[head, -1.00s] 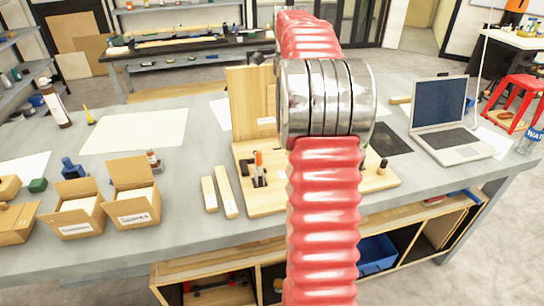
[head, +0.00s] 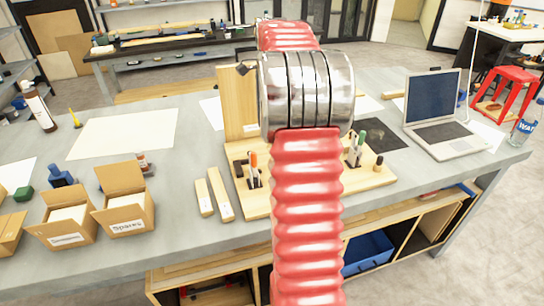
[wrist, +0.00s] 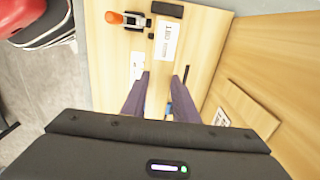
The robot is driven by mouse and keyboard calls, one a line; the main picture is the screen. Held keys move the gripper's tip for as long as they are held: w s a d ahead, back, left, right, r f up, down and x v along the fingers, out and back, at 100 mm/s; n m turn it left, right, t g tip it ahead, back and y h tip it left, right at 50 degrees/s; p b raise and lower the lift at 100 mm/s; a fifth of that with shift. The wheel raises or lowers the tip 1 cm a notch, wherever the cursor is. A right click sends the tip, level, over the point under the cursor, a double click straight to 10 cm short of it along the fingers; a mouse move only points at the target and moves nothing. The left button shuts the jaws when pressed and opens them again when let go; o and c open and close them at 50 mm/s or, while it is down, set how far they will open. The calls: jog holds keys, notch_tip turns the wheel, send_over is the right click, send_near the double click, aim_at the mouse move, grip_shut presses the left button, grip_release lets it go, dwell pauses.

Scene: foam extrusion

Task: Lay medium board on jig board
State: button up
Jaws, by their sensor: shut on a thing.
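The jig board (head: 257,208) lies on the grey workbench in the head view, a pale wooden base with a tall upright wooden panel (head: 238,100) behind it. In the wrist view, my gripper's two dark purple fingers (wrist: 158,88) stand apart over pale wood, with small blue bits showing between them. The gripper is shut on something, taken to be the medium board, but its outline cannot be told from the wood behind. In the head view my red arm hides the gripper and the jig's middle. A shorter strip (head: 204,197) and a longer strip (head: 221,194) lie left of the jig.
An orange-tipped clamp (wrist: 127,19) and a white label (wrist: 167,40) show in the wrist view. Bare bench lies between boxes and strips.

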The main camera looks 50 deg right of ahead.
notch_tip(320, 180, down, 9)
jog(key=shift+f, duration=0.2)
dwell(0.3)
jog(key=shift+f, duration=2.2)
jog(key=shift+f, duration=0.1)
jog(key=o, duration=1.1)
jog(key=shift+c, duration=0.2)
notch_tip(320, 180, up, 12)
jog(key=shift+r, duration=0.1)
